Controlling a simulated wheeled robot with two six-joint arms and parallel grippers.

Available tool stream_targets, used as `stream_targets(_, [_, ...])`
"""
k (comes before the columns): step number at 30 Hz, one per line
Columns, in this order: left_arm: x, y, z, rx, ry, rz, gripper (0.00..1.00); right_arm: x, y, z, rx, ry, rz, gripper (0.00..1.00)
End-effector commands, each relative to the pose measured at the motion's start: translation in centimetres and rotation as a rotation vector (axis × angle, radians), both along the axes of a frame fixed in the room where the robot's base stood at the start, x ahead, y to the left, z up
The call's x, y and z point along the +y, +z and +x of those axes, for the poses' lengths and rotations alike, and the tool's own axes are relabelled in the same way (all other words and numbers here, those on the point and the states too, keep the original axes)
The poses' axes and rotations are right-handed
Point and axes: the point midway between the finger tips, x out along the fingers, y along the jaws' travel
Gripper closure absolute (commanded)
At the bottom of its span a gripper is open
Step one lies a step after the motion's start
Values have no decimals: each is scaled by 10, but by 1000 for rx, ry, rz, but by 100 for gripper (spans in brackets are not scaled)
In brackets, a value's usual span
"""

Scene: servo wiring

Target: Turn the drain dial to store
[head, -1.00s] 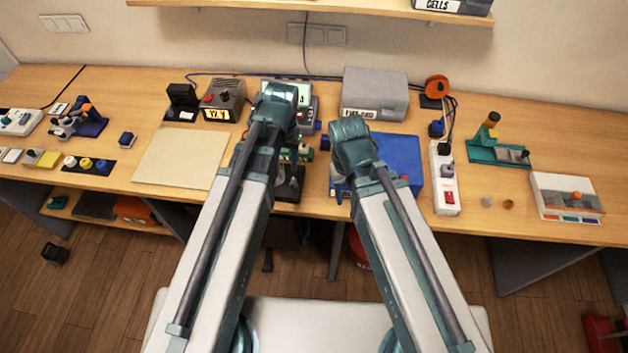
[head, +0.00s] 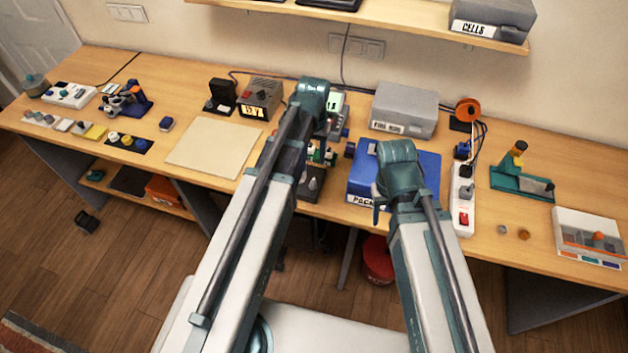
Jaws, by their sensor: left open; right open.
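I cannot make out a dial marked drain or store at this size. A dark unit with a small grey knob (head: 313,184) stands at the table's front edge, partly behind my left arm. Behind it is a device with a pale green screen (head: 335,103), also partly covered by that arm. A grey box with a red button and dark knob (head: 260,96) stands to their left. My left gripper (head: 303,165) is mostly hidden by its own arm near the dark unit, open. My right gripper (head: 377,203) is open and empty, over the front left of the blue case.
The blue case (head: 422,168) lies right of the dark unit. A grey box (head: 404,108) stands behind it, and a power strip (head: 463,200) lies to its right. A beige mat (head: 212,147) lies clear on the left. A shelf (head: 380,22) hangs above.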

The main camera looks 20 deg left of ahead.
Motion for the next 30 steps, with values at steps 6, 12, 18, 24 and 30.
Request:
stream_targets(6, [0, -38, 0, 0, 0, 0, 51, 0, -38, 0, 0, 7, -1, 48])
stream_targets(12, [0, -65, 0, 0, 0, 0, 51, 0, -65, 0, 0, 7, -2, 48])
stream_targets(18, [0, -93, 0, 0, 0, 0, 51, 0, -93, 0, 0, 5, -1, 48])
stream_targets(24, [0, -110, 0, 0, 0, 0, 51, 0, -110, 0, 0, 5, -1, 48])
stream_targets(30, [0, -111, 0, 0, 0, 0, 51, 0, -111, 0, 0, 4, -1, 48])
